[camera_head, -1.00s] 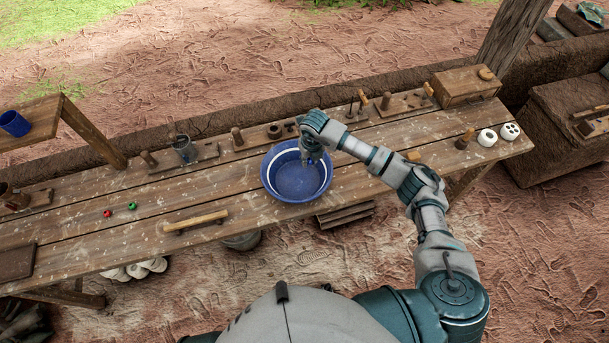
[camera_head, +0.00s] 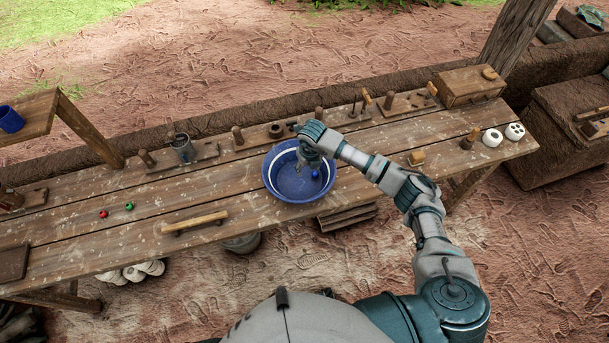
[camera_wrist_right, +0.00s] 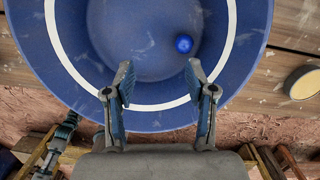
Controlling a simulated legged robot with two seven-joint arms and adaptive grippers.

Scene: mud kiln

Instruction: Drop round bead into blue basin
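The blue basin (camera_head: 292,190) with a white inner band stands on the wooden workbench. It fills much of the right wrist view (camera_wrist_right: 140,40). A round blue bead (camera_head: 316,174) is inside the basin, toward its right side; it also shows in the right wrist view (camera_wrist_right: 184,44), beyond my fingers and apart from them. My right gripper (camera_head: 308,166) is over the basin. In the right wrist view my right gripper (camera_wrist_right: 159,78) is open, with nothing between its fingers. My left gripper is not in view.
Red (camera_head: 103,214) and green (camera_head: 129,206) beads lie on the bench at left. A wooden-handled tool (camera_head: 195,222) lies left of the basin. Tool blocks and a metal cup (camera_head: 184,150) line the back edge. White round pieces (camera_head: 492,138) sit at the right end.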

